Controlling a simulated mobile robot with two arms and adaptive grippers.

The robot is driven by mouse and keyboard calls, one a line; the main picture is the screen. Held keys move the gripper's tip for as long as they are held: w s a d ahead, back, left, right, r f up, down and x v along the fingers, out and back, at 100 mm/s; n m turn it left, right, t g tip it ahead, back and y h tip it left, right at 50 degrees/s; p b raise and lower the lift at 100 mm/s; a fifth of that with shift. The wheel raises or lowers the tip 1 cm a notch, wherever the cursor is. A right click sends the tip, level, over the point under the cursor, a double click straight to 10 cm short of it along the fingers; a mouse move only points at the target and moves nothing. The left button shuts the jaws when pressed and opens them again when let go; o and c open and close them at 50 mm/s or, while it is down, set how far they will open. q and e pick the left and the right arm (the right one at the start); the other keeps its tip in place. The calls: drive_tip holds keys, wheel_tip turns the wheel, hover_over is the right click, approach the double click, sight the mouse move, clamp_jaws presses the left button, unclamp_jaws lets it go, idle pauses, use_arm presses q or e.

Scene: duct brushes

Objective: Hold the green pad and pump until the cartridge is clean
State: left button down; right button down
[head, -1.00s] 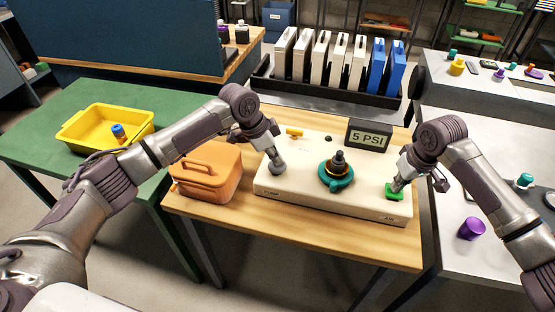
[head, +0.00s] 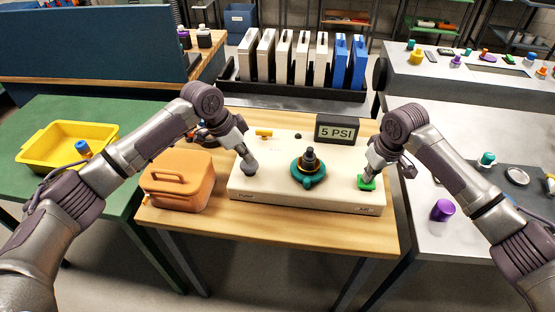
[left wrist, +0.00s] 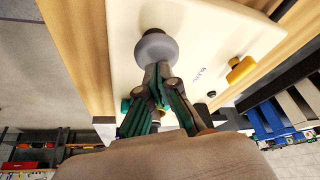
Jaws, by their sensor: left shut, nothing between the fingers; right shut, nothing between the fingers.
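A cream cleaning unit (head: 280,201) lies on the wooden table. My right gripper (head: 368,178) is shut, with its fingertips down on the green pad (head: 366,185) at the unit's right end. My left gripper (head: 247,158) is shut, with its tips at the grey pump knob (head: 249,168) on the unit's left part. The left wrist view shows the shut fingers (left wrist: 158,75) against the round grey knob (left wrist: 156,47). A dark cartridge (head: 309,160) stands upright in the teal round holder (head: 308,174) at the middle. The display (head: 337,130) reads 5 PSI.
An orange lidded case (head: 178,181) sits left of the unit. A yellow lever (head: 264,132) is on the unit's back edge. A black rack (head: 290,95) with white and blue slabs stands behind. A yellow bin (head: 65,147) is on the green table.

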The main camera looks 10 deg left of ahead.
use_arm(q)
drive_tip(key=shift+f, duration=0.15)
idle(0.3)
drive_tip(key=shift+f, duration=1)
drive_tip(key=shift+r, duration=1.15)
drive_tip(key=shift+f, duration=0.15)
drive_tip(key=shift+f, duration=1.05)
drive_tip(key=shift+r, duration=1.2)
